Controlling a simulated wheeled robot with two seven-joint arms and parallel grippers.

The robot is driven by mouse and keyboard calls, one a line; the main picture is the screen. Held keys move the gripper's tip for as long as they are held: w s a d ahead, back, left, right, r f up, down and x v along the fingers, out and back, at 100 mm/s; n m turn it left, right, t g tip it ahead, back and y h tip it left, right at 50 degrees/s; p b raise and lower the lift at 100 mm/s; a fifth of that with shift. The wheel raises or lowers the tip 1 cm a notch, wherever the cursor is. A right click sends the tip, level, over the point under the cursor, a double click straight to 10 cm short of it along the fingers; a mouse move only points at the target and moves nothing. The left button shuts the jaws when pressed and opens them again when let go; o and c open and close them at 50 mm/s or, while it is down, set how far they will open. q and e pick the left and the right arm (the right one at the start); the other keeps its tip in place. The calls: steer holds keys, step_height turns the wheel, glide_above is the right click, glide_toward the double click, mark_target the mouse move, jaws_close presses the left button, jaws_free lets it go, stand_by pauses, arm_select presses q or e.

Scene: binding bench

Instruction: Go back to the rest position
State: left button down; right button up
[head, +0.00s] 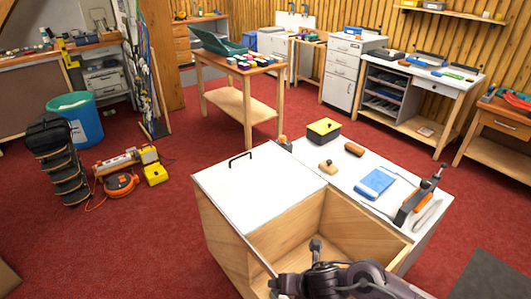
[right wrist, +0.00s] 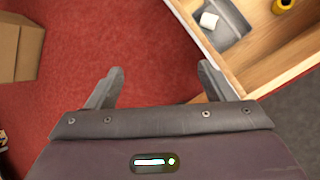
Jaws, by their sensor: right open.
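My right gripper (head: 297,268) reaches in from the bottom of the head view, over the near edge of the bench's open wooden compartment. In the right wrist view, its two fingers (right wrist: 163,82) are spread apart with nothing between them, over red carpet and beside the compartment's wooden wall (right wrist: 203,38). My left gripper is not in view.
The bench has a white panel (head: 258,182) with a black handle beside the open compartment (head: 347,222). A cardboard box (right wrist: 20,48) stands nearby.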

steer(key=s+a+r+m+t, duration=0.3)
steer(key=r+m, duration=0.5)
steer(key=m, duration=0.8)
steer(key=s+d+m+g+h, duration=0.45)
steer(key=s+d+m, duration=0.85)
steer(key=d+m, duration=0.4)
step_height(320, 180, down, 34)
steer(key=a+m+g+b, duration=0.1)
steer(key=g+b, duration=0.1)
steer(key=b, duration=0.5)
steer(key=s+d+f+b, duration=0.1)
steer(key=s+f+b, duration=0.2)
steer(key=s+f, duration=0.7)
steer(key=s+d+f+b, duration=0.2)
steer(key=s+f, duration=0.9)
steer(key=f, duration=0.6)
steer(key=shift+d+g+y+b, duration=0.25)
steer(key=shift+g+y+b, duration=0.15)
steer(key=shift+b, duration=0.2)
